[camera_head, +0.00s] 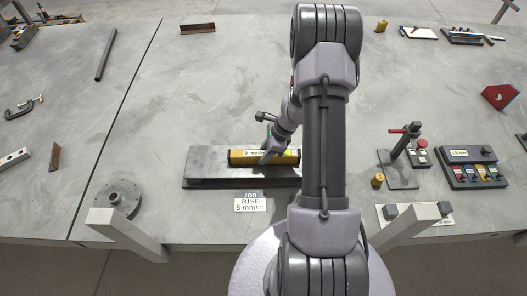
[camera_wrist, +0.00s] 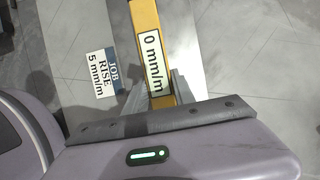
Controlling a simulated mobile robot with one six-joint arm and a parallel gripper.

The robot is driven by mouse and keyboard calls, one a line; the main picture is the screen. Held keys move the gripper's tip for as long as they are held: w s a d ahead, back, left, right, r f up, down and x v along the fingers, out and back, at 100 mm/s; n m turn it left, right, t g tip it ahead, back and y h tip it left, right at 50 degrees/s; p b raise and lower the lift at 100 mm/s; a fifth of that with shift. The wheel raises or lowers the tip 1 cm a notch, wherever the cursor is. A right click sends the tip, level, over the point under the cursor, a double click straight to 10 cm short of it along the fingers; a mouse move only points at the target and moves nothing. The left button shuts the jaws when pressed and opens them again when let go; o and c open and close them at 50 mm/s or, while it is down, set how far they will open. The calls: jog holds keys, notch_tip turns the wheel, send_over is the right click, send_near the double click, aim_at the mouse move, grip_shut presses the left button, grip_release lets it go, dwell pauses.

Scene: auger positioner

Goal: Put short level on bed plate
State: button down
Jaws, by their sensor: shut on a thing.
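The short level is a yellow bar with a white label (camera_head: 240,158); in the wrist view (camera_wrist: 145,18) the label reads 0 mm/m. My gripper (camera_head: 270,156) is shut on it, with grey fingers on both sides of the bar in the wrist view (camera_wrist: 156,92). The bed plate (camera_head: 205,165) is a long grey slab on the table. The level lies lengthwise over the plate's right part; I cannot tell whether it touches the plate. My arm hides the plate's right end.
A JOB RISE 5 mm/m sign (camera_head: 251,202) stands in front of the plate. A round flanged disc (camera_head: 118,199) lies to the left. A stand with a red handle (camera_head: 403,160) and a box with coloured buttons (camera_head: 474,167) are to the right.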

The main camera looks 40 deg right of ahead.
jog(key=shift+w+d, duration=0.1)
jog(key=shift+w, duration=0.05)
jog(key=c, duration=1.1)
grip_release()
jog(key=shift+o, duration=0.2)
